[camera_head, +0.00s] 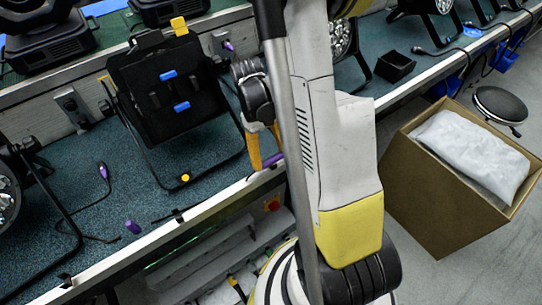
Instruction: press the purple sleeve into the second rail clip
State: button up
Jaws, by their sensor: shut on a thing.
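My gripper (267,160) points down at the front edge of the bench, with its orange-yellow fingers partly behind my arm. It is shut on a purple sleeve (273,160), which shows between the fingertips just above the edge rail (222,192). I cannot tell whether the sleeve touches the rail or a clip. One dark rail clip (178,214) sits left of the gripper and another dark clip (65,280) sits near the lower left. Another purple sleeve (133,227) lies on the bench near the edge. My arm hides the rail to the right of the gripper.
A black lamp panel (168,85) on a stand is close behind and left of the gripper. A purple-ended cable (104,172) lies on the bench at left. A small black tray (394,66) stands to the right. An open cardboard box (420,190) stands on the floor at right.

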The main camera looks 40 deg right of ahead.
jog(key=shift+f, duration=0.7)
jog(key=shift+f, duration=0.1)
jog(key=shift+c, duration=0.7)
jog(key=shift+f, duration=0.2)
jog(key=shift+c, duration=0.8)
jog(key=o, duration=1.3)
